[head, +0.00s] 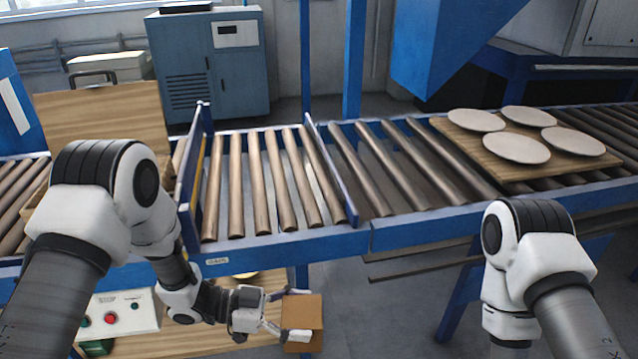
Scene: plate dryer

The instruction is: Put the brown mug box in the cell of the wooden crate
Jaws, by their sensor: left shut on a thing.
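The brown mug box (304,312) is a small cardboard cube low in the head view, in front of and below the conveyor's front rail. My left gripper (284,327) is shut on it from the left side. The wooden crate (105,118) is on the left, with a tall wooden panel standing upright at its back. My left arm covers most of the crate, so its cells are hidden. The box is to the right of the crate and apart from it. My right arm comes in at the lower right, but its gripper is out of view.
A roller conveyor (262,185) with blue rails runs across the view. Several plates (516,148) lie on a wooden board at the right. A control box (120,315) with buttons is at the lower left. A blue cabinet (212,70) stands behind.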

